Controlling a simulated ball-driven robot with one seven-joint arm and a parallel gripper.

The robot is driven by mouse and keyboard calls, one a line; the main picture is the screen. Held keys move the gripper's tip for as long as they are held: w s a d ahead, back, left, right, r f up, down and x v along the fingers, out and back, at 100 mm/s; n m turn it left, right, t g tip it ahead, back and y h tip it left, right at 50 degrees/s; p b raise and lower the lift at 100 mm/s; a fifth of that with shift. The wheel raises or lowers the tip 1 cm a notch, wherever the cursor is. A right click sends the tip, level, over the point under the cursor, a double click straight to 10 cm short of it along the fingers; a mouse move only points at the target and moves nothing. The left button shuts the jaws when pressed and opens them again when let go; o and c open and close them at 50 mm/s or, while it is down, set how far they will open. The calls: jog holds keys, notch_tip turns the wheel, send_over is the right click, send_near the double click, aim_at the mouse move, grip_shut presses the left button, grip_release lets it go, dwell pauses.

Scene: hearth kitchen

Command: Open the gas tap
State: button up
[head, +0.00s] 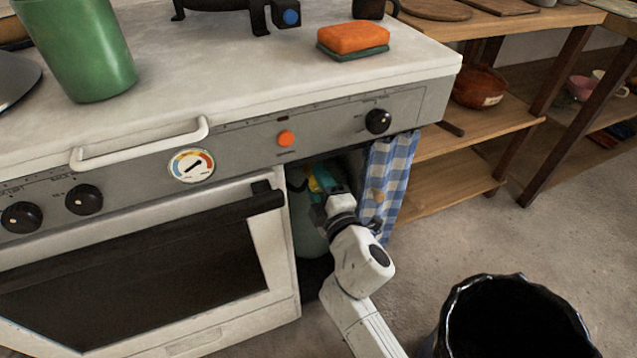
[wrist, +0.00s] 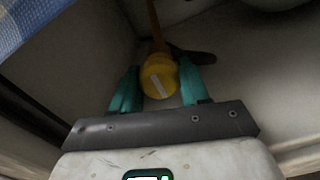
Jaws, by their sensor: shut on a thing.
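The gas tap (wrist: 158,84) is a round yellow knob with a pale line across its face, in the middle of the wrist view. The pale line runs slightly tilted from upright. My gripper (wrist: 160,76) has its two teal fingers on either side of the knob and is shut on it. In the head view my gripper (head: 324,180) reaches into the dark opening beside the oven, and the knob is mostly hidden there. A grey-green gas bottle (head: 307,228) shows partly below my gripper.
A blue checked curtain (head: 392,180) hangs right of my gripper. The oven door (head: 150,270) is on the left, and the stove top edge lies above the opening. A black bin (head: 515,320) stands at the front right. A yellow hose (wrist: 154,25) rises behind the tap.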

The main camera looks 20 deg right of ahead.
jog(key=shift+a+r, duration=0.1)
jog(key=shift+a, duration=0.15)
jog(key=o, duration=0.8)
jog(key=shift+o, duration=1.1)
jog(key=shift+d, duration=0.1)
jog(key=s, duration=1)
jog(key=shift+s, duration=0.4)
